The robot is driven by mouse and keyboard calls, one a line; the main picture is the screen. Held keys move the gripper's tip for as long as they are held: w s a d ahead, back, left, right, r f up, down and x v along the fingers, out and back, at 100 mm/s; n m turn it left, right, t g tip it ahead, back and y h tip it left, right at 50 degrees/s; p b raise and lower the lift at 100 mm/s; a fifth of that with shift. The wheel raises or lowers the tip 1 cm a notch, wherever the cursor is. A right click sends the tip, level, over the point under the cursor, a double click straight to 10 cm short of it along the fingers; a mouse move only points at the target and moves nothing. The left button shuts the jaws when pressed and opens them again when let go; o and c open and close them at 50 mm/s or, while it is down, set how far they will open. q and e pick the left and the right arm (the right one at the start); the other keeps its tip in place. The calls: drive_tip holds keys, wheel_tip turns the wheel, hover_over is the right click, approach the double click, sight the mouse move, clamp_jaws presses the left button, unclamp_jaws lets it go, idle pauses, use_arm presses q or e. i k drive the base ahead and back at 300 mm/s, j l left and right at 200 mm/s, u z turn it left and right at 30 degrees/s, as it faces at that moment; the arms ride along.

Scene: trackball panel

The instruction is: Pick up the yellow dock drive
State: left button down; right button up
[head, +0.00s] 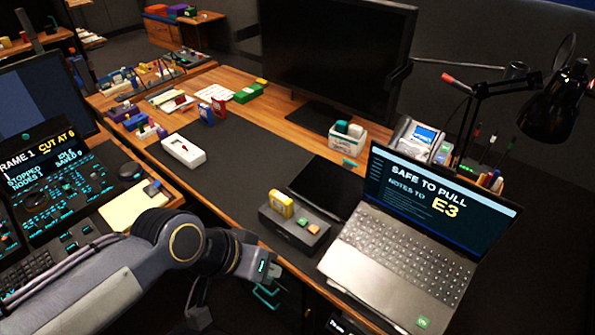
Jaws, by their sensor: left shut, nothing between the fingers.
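The yellow dock drive (281,203) stands upright in the left end of a low dark dock (289,234) on the desk, left of the laptop. A small orange block and a small green block sit to its right on the same dock. My left gripper (268,294) is below and in front of the dock in the picture, near the desk's front edge. It is shut and empty, apart from the drive. My right gripper is not in view.
An open laptop (407,232) reading "SAFE TO PULL" and "E3" stands right of the dock. A dark tablet (327,187) lies behind the dock. A white box (184,151) is farther left. The dark desk mat (245,165) is clear between them.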

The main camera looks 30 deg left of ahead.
sight(281, 203)
drive_tip(key=u, duration=1.15)
